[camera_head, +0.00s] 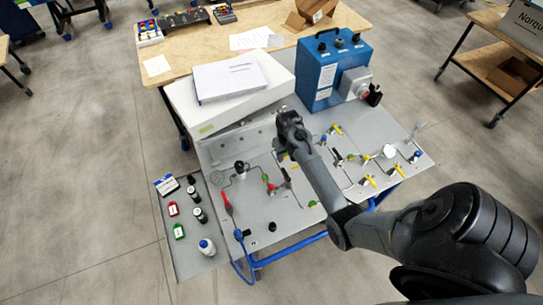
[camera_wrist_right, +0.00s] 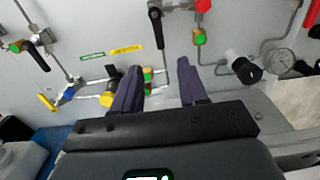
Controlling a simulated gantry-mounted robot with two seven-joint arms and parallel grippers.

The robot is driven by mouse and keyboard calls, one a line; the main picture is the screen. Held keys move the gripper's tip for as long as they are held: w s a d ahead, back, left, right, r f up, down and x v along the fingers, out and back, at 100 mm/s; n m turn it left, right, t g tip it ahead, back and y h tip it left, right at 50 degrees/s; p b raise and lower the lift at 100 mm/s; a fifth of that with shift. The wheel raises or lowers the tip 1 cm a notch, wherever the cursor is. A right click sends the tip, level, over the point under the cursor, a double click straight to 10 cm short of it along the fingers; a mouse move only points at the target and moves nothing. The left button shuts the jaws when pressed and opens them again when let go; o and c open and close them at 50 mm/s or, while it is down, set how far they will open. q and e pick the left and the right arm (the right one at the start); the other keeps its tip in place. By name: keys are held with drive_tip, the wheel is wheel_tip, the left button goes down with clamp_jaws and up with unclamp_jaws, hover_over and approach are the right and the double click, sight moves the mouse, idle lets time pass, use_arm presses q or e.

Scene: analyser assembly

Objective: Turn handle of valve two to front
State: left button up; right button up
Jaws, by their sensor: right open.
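The valve panel (camera_head: 250,205) is a light grey sloped board with several valves, thin pipes and coloured handles. My right gripper (camera_head: 289,132) is over the back middle of the panel and hides part of it. In the right wrist view its two purple fingers (camera_wrist_right: 159,85) are apart, with a green and brass fitting (camera_wrist_right: 148,76) seen between them and a yellow knob (camera_wrist_right: 107,99) beside the left finger. A black lever handle (camera_wrist_right: 156,27) stands above them in the picture. Another black handle (camera_wrist_right: 36,55) is at left. I cannot read which valve is number two.
A white box (camera_head: 225,92) with papers is at back left. A side tray (camera_head: 190,240) holds small bottles. A pressure gauge (camera_wrist_right: 280,60) and black knob (camera_wrist_right: 245,70) sit right of the fingers.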

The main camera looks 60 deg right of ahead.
sight(285, 172)
wheel_tip(285, 172, down, 10)
drive_tip(key=shift+s+r, duration=0.15)
drive_tip(key=shift+f+b, duration=0.3)
drive_tip(key=shift+f, duration=0.2)
use_arm(q)
drive_tip(key=shift+s+a+f, duration=0.1)
drive_tip(key=shift+s+f, duration=0.55)
use_arm(e)
clamp_jaws()
